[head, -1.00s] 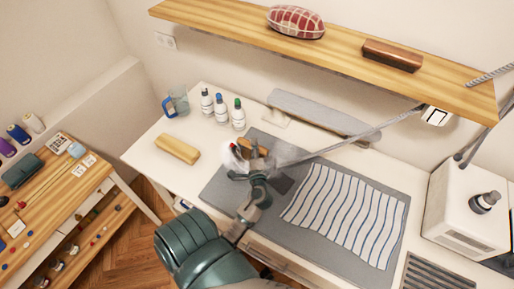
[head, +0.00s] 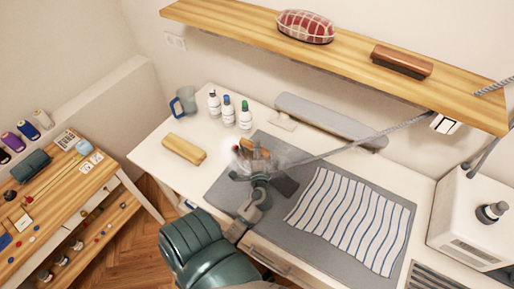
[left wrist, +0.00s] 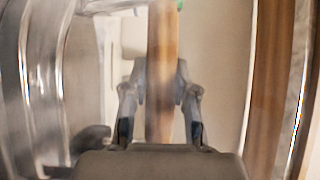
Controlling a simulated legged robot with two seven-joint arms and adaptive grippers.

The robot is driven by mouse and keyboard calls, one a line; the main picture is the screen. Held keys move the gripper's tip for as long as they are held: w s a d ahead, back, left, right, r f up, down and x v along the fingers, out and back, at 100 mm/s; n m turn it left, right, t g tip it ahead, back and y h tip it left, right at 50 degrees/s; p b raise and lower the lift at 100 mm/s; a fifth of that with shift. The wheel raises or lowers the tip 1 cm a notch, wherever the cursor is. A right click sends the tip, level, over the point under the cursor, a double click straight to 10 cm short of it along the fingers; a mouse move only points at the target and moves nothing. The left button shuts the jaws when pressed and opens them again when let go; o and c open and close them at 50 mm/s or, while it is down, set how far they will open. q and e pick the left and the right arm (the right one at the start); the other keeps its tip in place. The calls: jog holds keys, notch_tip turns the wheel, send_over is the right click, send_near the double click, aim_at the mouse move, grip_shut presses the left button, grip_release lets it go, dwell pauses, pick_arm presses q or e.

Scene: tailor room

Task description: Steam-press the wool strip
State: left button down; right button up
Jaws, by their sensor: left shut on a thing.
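My left gripper (head: 257,176) is shut on the wooden handle of a steam iron (head: 259,150). In the left wrist view, the brown handle (left wrist: 162,70) stands between the two fingers. The iron is over the grey pressing mat (head: 222,193), wrapped in pale steam that blurs its outline. A dark grey strip (head: 286,187), probably the wool strip, shows just right of the iron; the rest of it is hidden by the iron and gripper. I cannot tell whether the soleplate touches it. My right gripper is not in view.
A blue-striped cloth (head: 352,220) covers the mat's right part. A grey hose (head: 345,147) runs from the iron toward the right. A wooden block (head: 184,148), bottles (head: 229,112) and a jug (head: 184,101) stand at the left and back. A shelf (head: 350,70) overhangs the table.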

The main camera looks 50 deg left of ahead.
pick_arm(q)
jog(key=shift+s+d+r, duration=0.15)
jog(key=shift+s+d, duration=0.1)
jog(key=shift+s, duration=0.5)
jog(key=shift+s+d+r, duration=0.1)
jog(key=shift+s+d, duration=0.1)
jog(key=shift+s, duration=0.5)
notch_tip(320, 180, up, 7)
jog(key=p, duration=0.6)
jog(key=shift+p, duration=0.35)
jog(key=shift+w, duration=0.1)
